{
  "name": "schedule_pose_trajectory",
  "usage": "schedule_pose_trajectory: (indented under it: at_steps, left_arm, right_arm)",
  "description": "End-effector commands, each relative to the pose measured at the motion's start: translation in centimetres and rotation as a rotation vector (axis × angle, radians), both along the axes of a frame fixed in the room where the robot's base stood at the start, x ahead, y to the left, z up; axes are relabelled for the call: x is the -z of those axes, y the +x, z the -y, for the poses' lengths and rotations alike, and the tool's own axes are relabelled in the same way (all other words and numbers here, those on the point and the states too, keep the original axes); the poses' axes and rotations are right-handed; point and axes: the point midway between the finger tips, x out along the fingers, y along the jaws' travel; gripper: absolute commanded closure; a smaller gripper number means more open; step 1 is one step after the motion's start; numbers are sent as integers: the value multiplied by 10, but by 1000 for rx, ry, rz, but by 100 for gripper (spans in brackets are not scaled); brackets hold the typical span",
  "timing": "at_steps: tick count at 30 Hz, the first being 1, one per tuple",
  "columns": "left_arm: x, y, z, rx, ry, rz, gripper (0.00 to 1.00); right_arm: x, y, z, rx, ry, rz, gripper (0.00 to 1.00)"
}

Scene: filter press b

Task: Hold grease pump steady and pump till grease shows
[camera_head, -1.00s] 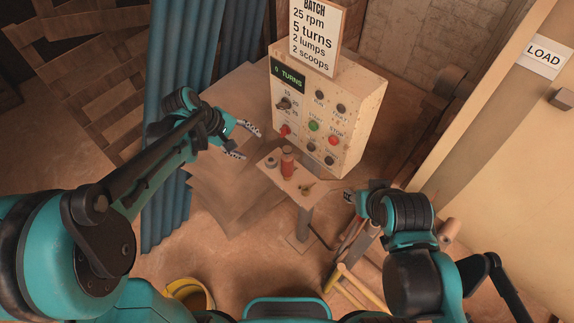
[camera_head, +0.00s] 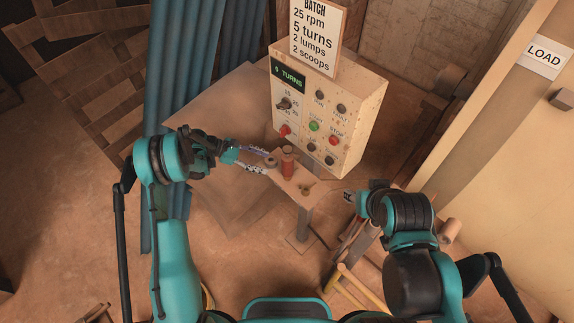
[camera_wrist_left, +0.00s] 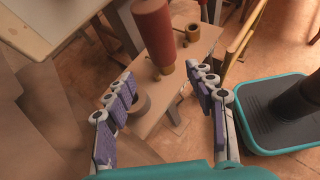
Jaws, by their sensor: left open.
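The grease pump, which I take to be the red cylinder with a brown top (camera_head: 287,164), stands upright on a small shelf (camera_head: 305,200) in front of the control box. In the left wrist view its red body (camera_wrist_left: 153,32) is at the top, beyond my fingertips. My left gripper (camera_head: 268,167) is open just left of the pump. In the left wrist view its fingers (camera_wrist_left: 163,88) are spread, with nothing clamped between them. My right gripper (camera_head: 349,197) is low, right of the shelf; its fingers are too small to read. No grease can be made out.
A grey ring (camera_wrist_left: 141,104) lies on the shelf near my left finger. A small brass piece (camera_wrist_left: 192,32) stands beyond the pump. The control box (camera_head: 345,120) with buttons rises behind. A blue curtain (camera_head: 180,70) hangs at left. Tools lean below my right gripper.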

Motion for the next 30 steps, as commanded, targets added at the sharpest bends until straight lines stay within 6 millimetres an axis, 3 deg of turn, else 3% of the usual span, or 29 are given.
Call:
schedule_pose_trajectory:
  at_steps: [8,21,30]
  left_arm:
    - [17,-3,8,-4,-27,-33,45]
    - [47,-4,63,-3,-25,-32,45]
    - [59,-3,86,-5,-25,-32,45]
  right_arm:
    - [0,0,0,0,0,0,60]
    - [0,0,0,0,0,0,60]
    - [0,0,0,0,0,0,60]
